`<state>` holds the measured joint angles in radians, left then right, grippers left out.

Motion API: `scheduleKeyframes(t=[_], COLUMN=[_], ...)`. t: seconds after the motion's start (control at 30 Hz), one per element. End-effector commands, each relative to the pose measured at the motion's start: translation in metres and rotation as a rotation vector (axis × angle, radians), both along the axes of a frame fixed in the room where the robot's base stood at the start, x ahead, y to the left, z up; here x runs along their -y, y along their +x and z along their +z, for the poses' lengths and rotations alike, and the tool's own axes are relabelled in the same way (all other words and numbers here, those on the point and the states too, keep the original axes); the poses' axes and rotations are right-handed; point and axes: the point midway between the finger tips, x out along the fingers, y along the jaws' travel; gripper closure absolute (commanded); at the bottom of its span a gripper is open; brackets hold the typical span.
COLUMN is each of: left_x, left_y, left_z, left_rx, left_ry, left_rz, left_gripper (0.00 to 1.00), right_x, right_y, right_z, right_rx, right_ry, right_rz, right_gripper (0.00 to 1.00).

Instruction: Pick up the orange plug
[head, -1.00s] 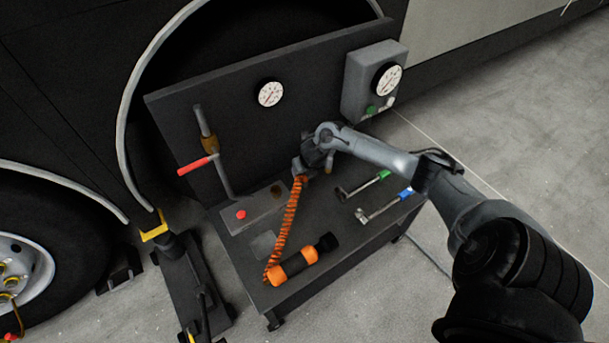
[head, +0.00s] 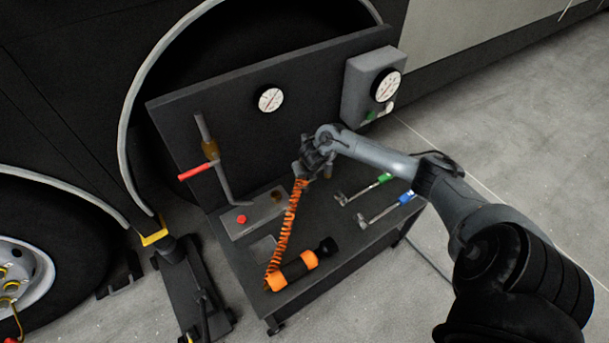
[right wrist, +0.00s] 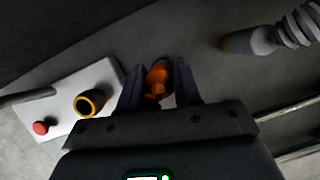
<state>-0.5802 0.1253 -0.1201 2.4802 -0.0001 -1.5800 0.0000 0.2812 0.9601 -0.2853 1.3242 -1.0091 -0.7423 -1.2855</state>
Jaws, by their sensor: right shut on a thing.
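The orange plug (right wrist: 158,80) is between the two fingers of my right gripper (right wrist: 158,88) in the right wrist view, and the fingers are shut on it. In the head view my right gripper (head: 302,172) is above the cart top, and the plug is mostly hidden by it. An orange coiled cord (head: 288,225) runs from the gripper down to an orange and black cylinder (head: 291,271) lying near the cart's front edge. My left gripper is not in view.
A grey plate (head: 255,213) with a red button (head: 242,219) and a round socket (right wrist: 90,103) lies left of my gripper. Wrenches with green (head: 385,178) and blue (head: 406,197) handles lie to the right. The back panel (head: 320,90) carries gauges.

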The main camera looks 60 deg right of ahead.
Motion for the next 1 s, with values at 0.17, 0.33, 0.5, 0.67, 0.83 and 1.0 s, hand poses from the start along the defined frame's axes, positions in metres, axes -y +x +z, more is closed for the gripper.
scheduleKeyframes(t=[0.17, 0.33, 0.5, 0.67, 0.83, 1.0], left_x=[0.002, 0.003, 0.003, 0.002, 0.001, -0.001], left_y=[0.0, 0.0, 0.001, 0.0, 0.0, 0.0], left_z=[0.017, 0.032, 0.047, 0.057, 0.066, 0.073], left_rx=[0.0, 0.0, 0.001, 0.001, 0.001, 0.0], left_ry=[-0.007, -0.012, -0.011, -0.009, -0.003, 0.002], left_rz=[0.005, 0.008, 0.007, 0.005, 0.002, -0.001], left_gripper=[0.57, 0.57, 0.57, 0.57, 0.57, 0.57], right_x=[0.001, 0.005, 0.01, 0.014, 0.015, 0.018], right_y=[0.001, -0.023, -0.056, -0.08, -0.097, -0.108], right_z=[0.029, 0.046, 0.065, 0.078, 0.089, 0.094], right_rx=[0.003, -0.004, -0.006, -0.005, -0.005, -0.002], right_ry=[-0.003, -0.006, -0.007, -0.006, -0.004, -0.004], right_rz=[0.001, 0.002, 0.004, 0.001, 0.003, -0.002], right_gripper=[1.0, 1.0, 1.0, 1.0, 1.0, 1.0])
